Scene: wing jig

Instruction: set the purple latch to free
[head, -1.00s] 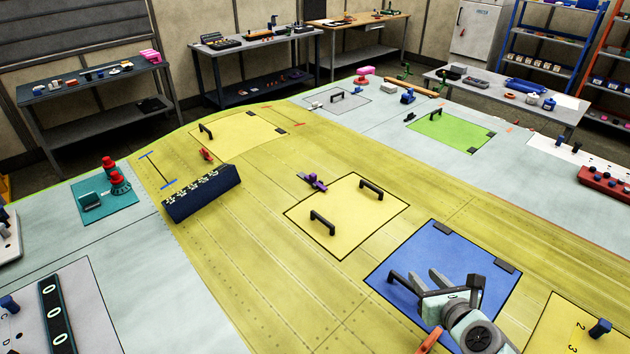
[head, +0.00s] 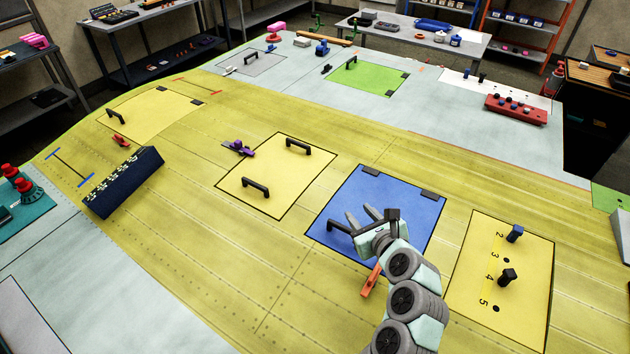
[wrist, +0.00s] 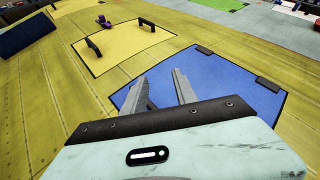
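The purple latch (head: 240,148) sits on the yellow-green wing skin at the upper left edge of the yellow panel with two black handles. It also shows small at the top of the wrist view (wrist: 103,20). Its exact setting is too small to tell. My gripper (head: 361,215) is over the blue panel, to the lower right of the latch and well apart from it. In the wrist view its two fingers (wrist: 160,90) are spread, with nothing between them.
The yellow panel (head: 270,178) has two raised handles between my gripper and the latch. The blue panel (head: 395,200) has a black handle beside my gripper. An orange latch (head: 371,281) lies below it. A dark blue block (head: 122,182) stands left of the purple latch.

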